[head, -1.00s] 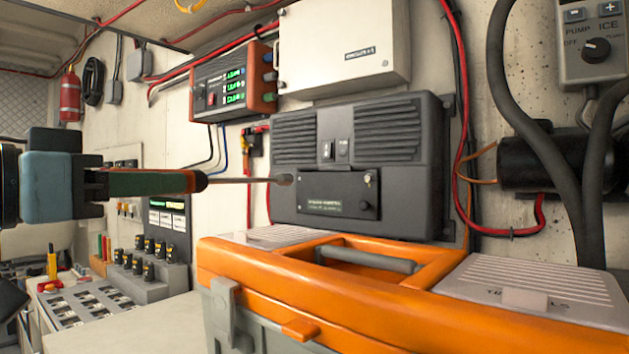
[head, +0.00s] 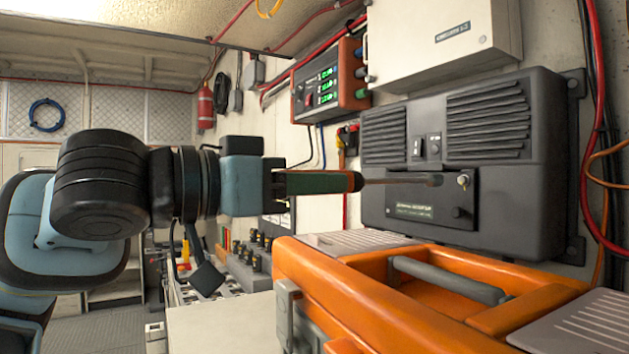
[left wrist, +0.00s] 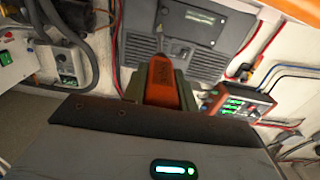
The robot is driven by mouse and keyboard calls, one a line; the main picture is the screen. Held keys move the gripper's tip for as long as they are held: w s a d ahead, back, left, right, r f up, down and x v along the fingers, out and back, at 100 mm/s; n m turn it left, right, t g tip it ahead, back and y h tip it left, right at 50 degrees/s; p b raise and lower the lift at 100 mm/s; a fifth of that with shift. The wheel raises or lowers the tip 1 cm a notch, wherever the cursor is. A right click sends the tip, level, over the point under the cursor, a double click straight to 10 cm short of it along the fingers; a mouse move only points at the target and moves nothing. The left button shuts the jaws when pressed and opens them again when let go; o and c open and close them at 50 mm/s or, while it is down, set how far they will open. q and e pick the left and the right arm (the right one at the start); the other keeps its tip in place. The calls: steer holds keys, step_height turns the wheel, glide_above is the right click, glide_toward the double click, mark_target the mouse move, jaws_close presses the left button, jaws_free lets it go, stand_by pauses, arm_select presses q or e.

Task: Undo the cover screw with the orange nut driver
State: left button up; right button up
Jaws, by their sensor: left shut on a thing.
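My left gripper (head: 280,184) is shut on the handle of the nut driver (head: 320,182), which is dark green and orange with a long metal shaft. The driver is held level and points right, across the front of the dark grey unit (head: 400,150). Its socket tip appears just left of the small brass cover screw (head: 463,182) on the black cover plate (head: 420,208); I cannot tell whether they touch. My right gripper is not in view.
An orange toolbox (head: 330,285) stands close below the unit. A lit display box (head: 325,90) and a white cabinet (head: 440,40) hang above. Red cables (head: 598,130) run down the wall at right. A fire extinguisher (head: 205,108) hangs further back.

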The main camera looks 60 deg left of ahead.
mark_target(351, 181)
arm_select(q)
steer(key=shift+w+d+p, duration=0.1)
steer(key=shift+w+p, duration=0.45)
steer(key=shift+w, duration=0.45)
steer(key=shift+w+d+p, duration=0.15)
steer(key=shift+w+p, duration=0.45)
steer(key=shift+w, duration=1)
